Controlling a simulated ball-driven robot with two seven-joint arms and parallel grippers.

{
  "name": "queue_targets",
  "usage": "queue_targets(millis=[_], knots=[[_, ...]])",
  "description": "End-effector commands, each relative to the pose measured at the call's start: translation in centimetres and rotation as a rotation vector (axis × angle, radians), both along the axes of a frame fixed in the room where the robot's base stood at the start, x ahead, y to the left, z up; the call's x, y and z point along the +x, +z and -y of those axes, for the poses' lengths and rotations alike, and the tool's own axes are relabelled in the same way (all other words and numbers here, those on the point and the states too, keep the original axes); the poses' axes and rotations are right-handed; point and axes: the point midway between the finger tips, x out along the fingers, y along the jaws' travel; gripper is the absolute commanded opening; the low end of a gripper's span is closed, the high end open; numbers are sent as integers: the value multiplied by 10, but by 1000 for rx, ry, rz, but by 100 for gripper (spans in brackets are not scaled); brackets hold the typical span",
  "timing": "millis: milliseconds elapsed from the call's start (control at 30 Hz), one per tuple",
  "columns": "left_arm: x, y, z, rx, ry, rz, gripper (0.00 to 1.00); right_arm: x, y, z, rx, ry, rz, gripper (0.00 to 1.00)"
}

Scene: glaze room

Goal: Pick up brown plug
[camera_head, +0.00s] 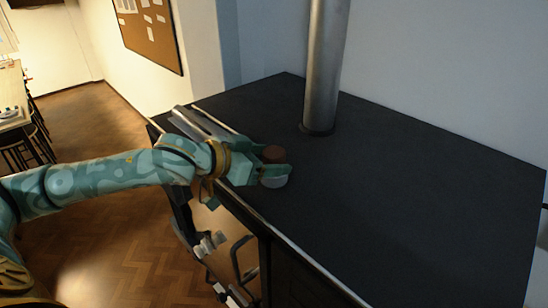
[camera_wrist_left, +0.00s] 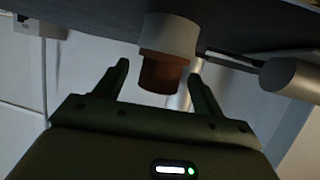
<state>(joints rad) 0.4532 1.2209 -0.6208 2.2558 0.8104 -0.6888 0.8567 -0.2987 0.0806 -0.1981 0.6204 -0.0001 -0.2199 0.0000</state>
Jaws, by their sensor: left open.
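The brown plug (camera_head: 273,153) is a short round piece on top of a pale grey-white cylinder (camera_head: 274,181). The cylinder stands on the dark top surface near its left edge. My left gripper (camera_head: 276,170) is open, with its green fingers around the plug and cylinder, partly hiding them. In the left wrist view, where the scene looks upside down, the brown plug (camera_wrist_left: 163,75) shows between the two spread fingers (camera_wrist_left: 157,82), with a gap on the left and a smaller one on the right. The pale cylinder (camera_wrist_left: 171,34) shows beyond it. My right gripper is not in view.
A tall metal pipe (camera_head: 324,70) rises from the dark top (camera_head: 400,200) behind the plug. A metal bar (camera_head: 195,124) lies along the left edge. The top is clear to the right. Small fittings and a dark handle (camera_head: 237,262) are below the edge.

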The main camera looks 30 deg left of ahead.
Motion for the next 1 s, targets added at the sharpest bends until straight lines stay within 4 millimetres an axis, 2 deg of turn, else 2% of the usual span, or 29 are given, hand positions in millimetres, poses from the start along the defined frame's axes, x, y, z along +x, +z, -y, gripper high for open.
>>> queue_targets(millis=[100,200,467,500,667,1000], knots=[[18,-1,10,-5,-2,1,69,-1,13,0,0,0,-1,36],[29,-8,15,-3,0,2,69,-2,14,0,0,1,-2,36],[32,-13,17,0,-1,0,69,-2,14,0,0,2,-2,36],[32,-13,17,0,-1,0,66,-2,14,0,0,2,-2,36],[32,-13,17,0,0,1,22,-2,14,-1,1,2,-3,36],[32,-11,17,0,0,2,20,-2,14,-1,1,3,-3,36]])
